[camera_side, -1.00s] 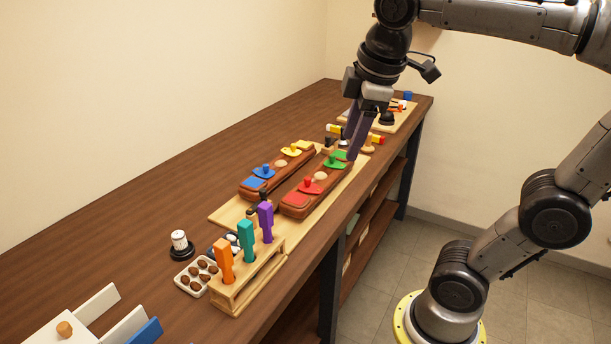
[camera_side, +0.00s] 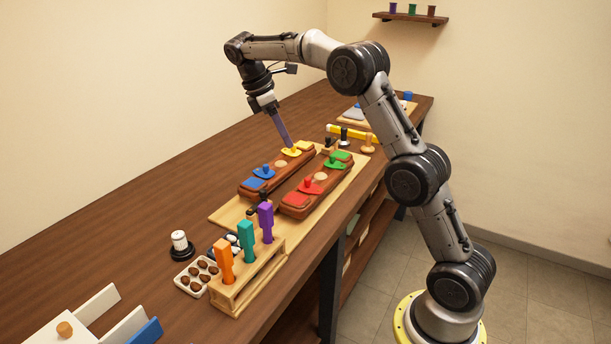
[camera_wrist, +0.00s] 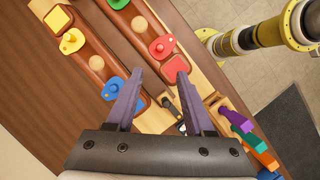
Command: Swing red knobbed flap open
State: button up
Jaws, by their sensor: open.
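The red flap (camera_side: 311,187) with its upright red knob lies on the nearer brown wooden block, beside a red square (camera_side: 296,199). In the wrist view the red flap (camera_wrist: 162,47) shows between and beyond my fingertips. The green flap (camera_side: 336,161) is on the same block's far end. My gripper (camera_side: 285,144) is open and empty, pointing down by the yellow flap (camera_side: 292,151) of the farther block in the side view. In the wrist view my gripper's two purple fingers (camera_wrist: 158,74) stand apart. The right finger hides part of the red square.
The farther block also carries a blue flap (camera_side: 264,170). Both blocks sit on a pale board (camera_side: 236,216). A wooden rack (camera_side: 250,278) with orange, teal and purple handles stands in front. A yellow bar (camera_side: 352,133) and small pegs stand behind.

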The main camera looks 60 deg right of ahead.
aim_at(307, 178)
jog(key=x, duration=1.4)
jog(key=shift+s+d, duration=0.1)
grip_shut()
